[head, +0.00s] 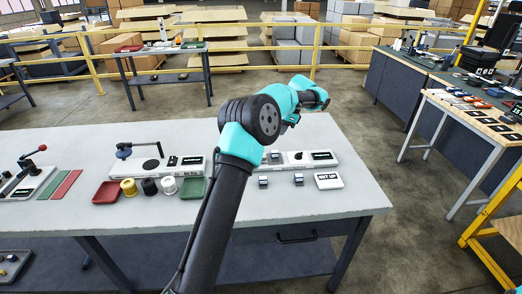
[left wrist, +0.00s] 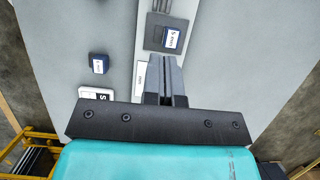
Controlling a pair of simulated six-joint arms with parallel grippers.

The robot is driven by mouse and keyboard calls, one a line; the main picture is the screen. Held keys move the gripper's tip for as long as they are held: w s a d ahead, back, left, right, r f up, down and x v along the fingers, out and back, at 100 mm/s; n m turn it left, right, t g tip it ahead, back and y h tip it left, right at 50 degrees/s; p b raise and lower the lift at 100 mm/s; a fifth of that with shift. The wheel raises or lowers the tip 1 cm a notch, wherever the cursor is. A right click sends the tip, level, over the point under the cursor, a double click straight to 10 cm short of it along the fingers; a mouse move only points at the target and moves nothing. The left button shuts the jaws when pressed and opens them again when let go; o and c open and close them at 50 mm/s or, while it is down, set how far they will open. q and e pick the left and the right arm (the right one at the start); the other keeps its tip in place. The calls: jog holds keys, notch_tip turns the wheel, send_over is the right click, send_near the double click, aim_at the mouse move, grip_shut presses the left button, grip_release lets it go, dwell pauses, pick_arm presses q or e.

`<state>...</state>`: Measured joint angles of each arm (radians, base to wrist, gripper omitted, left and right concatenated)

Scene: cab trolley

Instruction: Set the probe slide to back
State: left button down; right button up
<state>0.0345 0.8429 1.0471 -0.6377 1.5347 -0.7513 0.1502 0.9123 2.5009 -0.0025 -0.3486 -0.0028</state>
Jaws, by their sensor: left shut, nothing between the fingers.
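A white panel (head: 322,158) lies on the grey workbench (head: 340,205), right of the arm in the head view. My right gripper is not in view.
Two small blocks (head: 263,181) and a SET UP card (head: 328,181) lie in front of the panel. Left are a red tray (head: 108,192), several spools, a green tray (head: 193,188) and another lever panel (head: 130,172). The bench's front right is clear.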

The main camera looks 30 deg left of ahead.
pick_arm(q)
jog(key=shift+f, duration=0.1)
jog(key=x, duration=0.9)
jog(key=shift+s+a+f, duration=0.1)
jog(key=shift+s+f, duration=0.05)
jog(key=shift+f, duration=0.15)
jog(key=shift+s+a, duration=0.8)
jog(key=shift+a, duration=0.15)
jog(key=shift+s+a+f, duration=0.1)
jog(key=shift+s+a, duration=0.4)
jog(key=shift+a, duration=0.1)
jog(key=shift+a, duration=0.1)
jog(key=shift+s+a, duration=0.65)
jog(key=shift+a, duration=0.05)
jog(key=shift+s+a, duration=0.1)
jog(key=shift+f, duration=0.1)
